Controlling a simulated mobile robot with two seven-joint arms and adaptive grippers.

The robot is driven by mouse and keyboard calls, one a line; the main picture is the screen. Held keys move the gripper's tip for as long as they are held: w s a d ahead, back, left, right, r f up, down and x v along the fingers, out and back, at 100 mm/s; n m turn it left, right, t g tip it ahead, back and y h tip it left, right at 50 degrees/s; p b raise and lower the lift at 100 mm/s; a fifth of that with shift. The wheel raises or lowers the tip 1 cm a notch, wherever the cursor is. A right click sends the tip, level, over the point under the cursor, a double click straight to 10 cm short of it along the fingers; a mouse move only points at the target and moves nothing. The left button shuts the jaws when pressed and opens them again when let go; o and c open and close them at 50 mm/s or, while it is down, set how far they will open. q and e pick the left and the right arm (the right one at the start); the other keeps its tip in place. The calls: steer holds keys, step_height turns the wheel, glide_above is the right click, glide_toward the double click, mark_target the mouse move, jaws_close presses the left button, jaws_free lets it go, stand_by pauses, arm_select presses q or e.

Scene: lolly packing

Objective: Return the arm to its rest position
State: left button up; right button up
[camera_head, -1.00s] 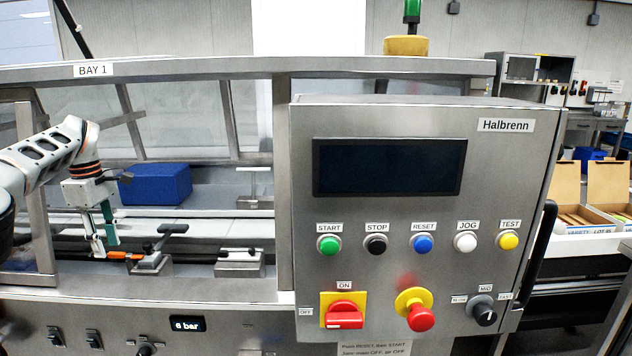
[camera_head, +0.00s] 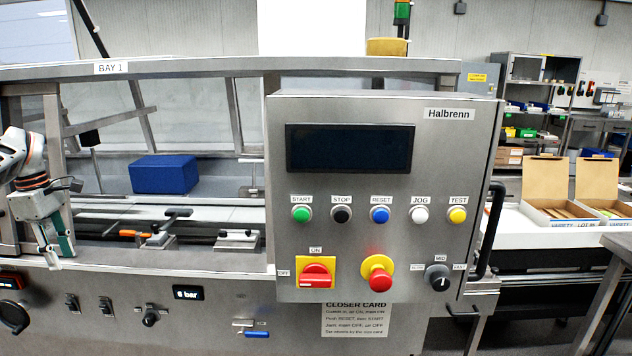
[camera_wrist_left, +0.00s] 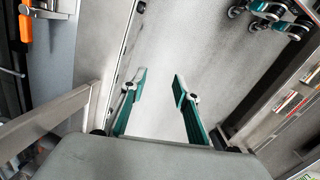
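My left gripper (camera_head: 59,256) hangs at the left of the head view, in front of the machine frame below the BAY 1 label. In the left wrist view its two green-sided fingers (camera_wrist_left: 160,84) stand apart with nothing between them, over bare grey floor. The left arm (camera_head: 14,150) comes in from the left edge. My right gripper is not in either view.
The machine's control panel (camera_head: 345,190) stands close at centre right, with a grab handle (camera_head: 490,229) on its right side. Inside the bay are a blue block (camera_head: 164,174) and an orange-handled clamp (camera_head: 134,234). Open cartons (camera_head: 557,188) stand at the far right.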

arm_select(q)
steer(key=s+a+f+n, duration=0.2)
steer(key=s+a+n, duration=0.1)
steer(key=s+a, duration=0.95)
steer(key=w+d+f+t+h, duration=0.1)
steer(key=w+d+f+h, duration=0.15)
steer(key=d+f, duration=0.8)
steer(key=w+d+f+h, duration=0.1)
steer(key=w+d+f, duration=0.3)
steer(key=d+f, duration=0.65)
steer(key=s+d+f+n+t+h, duration=0.2)
steer(key=d+f+n+t+h, duration=0.3)
steer(key=d+f, duration=0.9)
steer(key=s+d+f+n+t, duration=0.1)
steer(key=s+d+n, duration=0.25)
steer(key=n, duration=0.35)
steer(key=s+d+n+t, duration=0.2)
steer(key=d+n, duration=0.3)
steer(key=n, duration=0.2)
steer(key=s+a+n+y, duration=0.3)
steer(key=s+n, duration=0.4)
steer(key=n, duration=0.1)
steer(key=s+a+n+y, duration=0.3)
steer(key=s+n+y, duration=0.1)
steer(key=s+n, duration=0.35)
steer(key=d+n+t, duration=0.1)
steer(key=d+n, duration=0.8)
steer(key=d, duration=1.1)
steer(key=shift+d+f+t+h, duration=0.35)
steer(key=shift+d+f+t, duration=0.05)
